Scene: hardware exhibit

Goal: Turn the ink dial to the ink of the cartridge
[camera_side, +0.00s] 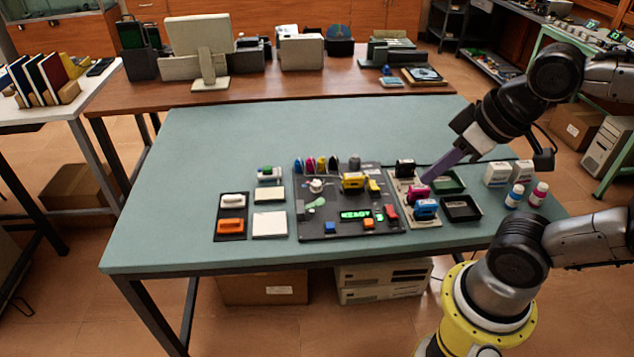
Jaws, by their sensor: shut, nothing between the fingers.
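A dark panel (345,222) lies on the green table. Near its upper left is a small white round knob (316,186) that looks like the ink dial; its pointing direction is too small to read. A row of small coloured pieces (310,165) stands behind it. A yellow block (353,181) sits on the panel right of the knob and may be the cartridge; I cannot be sure. My gripper (425,181) is shut and empty, its purple fingers angled down beside a magenta block (418,195) on a pale tray right of the panel. Whether they touch it is unclear.
The pale tray (408,184) also holds black and blue (426,209) blocks. White pads (269,224) and an orange block (232,226) lie left.

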